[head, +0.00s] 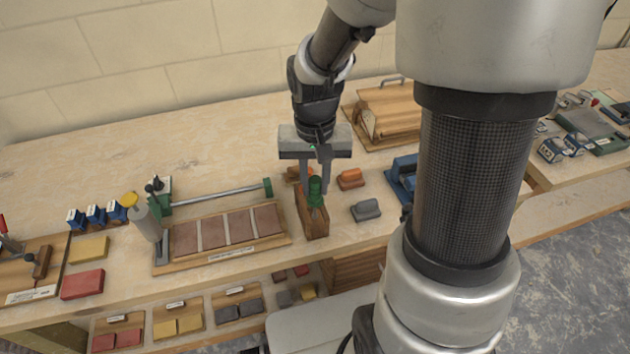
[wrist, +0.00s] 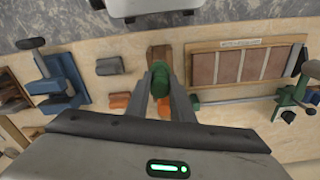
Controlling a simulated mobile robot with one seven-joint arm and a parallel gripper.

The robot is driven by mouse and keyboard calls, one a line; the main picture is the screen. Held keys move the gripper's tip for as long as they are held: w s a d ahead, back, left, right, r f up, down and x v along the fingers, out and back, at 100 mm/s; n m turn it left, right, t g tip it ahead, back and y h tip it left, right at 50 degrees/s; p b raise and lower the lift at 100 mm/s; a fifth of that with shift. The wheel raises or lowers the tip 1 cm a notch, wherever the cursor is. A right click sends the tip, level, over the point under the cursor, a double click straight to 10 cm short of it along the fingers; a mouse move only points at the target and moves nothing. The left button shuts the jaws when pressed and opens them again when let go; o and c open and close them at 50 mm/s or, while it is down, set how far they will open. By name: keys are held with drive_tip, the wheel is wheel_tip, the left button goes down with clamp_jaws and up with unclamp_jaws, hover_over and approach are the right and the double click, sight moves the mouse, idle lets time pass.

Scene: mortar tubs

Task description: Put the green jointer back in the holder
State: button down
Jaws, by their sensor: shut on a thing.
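The green jointer (head: 316,190) is between the fingers of my gripper (head: 317,186), which is shut on its green handle. It also shows in the wrist view (wrist: 159,80), end-on between the two fingers of my gripper (wrist: 162,88). The wooden holder (head: 313,222) stands on the bench directly below and around the jointer's lower part. The holder also shows in the wrist view (wrist: 158,53), just beyond the handle. The jointer's lower end is hidden, so I cannot tell how deep it sits in the holder.
A grey block (head: 366,210) and an orange block (head: 350,179) lie right of the holder. A tray of reddish tiles (head: 270,246) with a green-ended bar (head: 225,193) lies left. A wooden box (head: 390,110) stands behind, and a blue tool (head: 401,172) is farther right.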

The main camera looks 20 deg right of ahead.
sight(315, 195)
drive_tip(key=shift+f+b, duration=0.85)
drive_tip(key=shift+f, duration=0.35)
drive_tip(key=shift+f+b, duration=0.7)
drive_tip(key=shift+f, duration=0.1)
drive_tip(key=c, duration=1)
unclamp_jaws()
drive_tip(key=shift+r+p, duration=3.15)
drive_tip(key=shift+r, duration=0.9)
